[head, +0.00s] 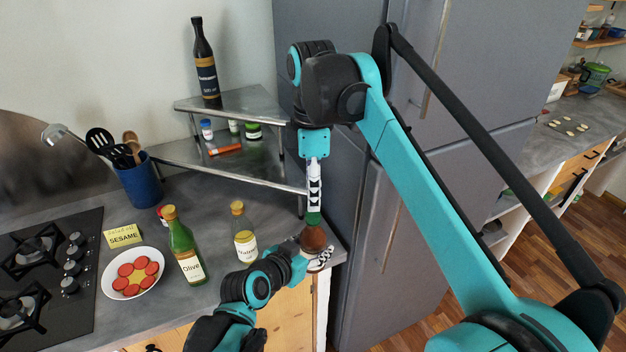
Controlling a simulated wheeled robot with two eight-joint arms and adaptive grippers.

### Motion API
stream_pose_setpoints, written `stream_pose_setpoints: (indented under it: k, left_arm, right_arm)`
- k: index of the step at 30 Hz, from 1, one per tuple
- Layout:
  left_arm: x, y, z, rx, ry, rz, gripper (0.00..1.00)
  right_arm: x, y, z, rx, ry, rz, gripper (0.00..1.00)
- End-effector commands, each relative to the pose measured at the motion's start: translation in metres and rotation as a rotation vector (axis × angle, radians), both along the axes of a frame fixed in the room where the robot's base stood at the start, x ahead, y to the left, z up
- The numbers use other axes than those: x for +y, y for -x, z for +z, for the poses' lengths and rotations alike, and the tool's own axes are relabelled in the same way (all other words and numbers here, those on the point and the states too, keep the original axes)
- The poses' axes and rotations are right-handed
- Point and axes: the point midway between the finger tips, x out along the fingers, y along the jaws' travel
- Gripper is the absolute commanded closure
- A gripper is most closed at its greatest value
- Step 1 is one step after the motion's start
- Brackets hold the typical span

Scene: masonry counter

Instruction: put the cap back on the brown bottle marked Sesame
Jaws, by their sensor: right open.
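The brown bottle (313,239) stands near the right front corner of the counter, its lower part hidden by my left gripper; no label on it is readable. A green cap (313,218) shows at the bottle's top, directly below my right gripper; whether it is seated I cannot tell. My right gripper (314,205) points straight down over the bottle, open, with its fingertips close to the cap. My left gripper (320,261) reaches in from below, its fingers at the bottle's lower part; whether they are closed on it is not clear.
An olive bottle (185,250) and a pale capped bottle (243,235) stand left of the brown bottle. A plate of red slices (133,275), a yellow SESAME note (123,236) and a utensil holder (141,184) lie further left. A metal corner shelf (180,156) stands behind, the grey fridge right.

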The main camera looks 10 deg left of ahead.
Motion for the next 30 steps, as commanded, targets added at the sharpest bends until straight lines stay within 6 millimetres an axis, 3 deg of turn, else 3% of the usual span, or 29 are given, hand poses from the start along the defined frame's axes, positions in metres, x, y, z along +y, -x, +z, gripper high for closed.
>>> stream_pose_setpoints:
  k: [10, 23, 28, 30]
  left_arm:
    - [0.0, 0.0, 0.0, -0.001, 0.0, 0.0, 1.0]
    - [0.0, 0.0, 0.0, -0.001, 0.0, 0.0, 1.0]
    - [0.0, 0.0, 0.0, -0.001, 0.0, 0.0, 1.0]
    - [0.0, 0.0, 0.0, -0.001, 0.0, 0.0, 1.0]
  right_arm:
    - [0.0, 0.0, -0.05, 0.0, 0.0, -0.001, 0.53]
    - [0.0, 0.001, -0.058, 0.0, 0.0, -0.001, 0.53]
    - [0.0, 0.001, -0.058, 0.0, 0.0, -0.001, 0.98]
    - [0.0, 0.0, -0.058, 0.0, 0.0, -0.001, 1.0]
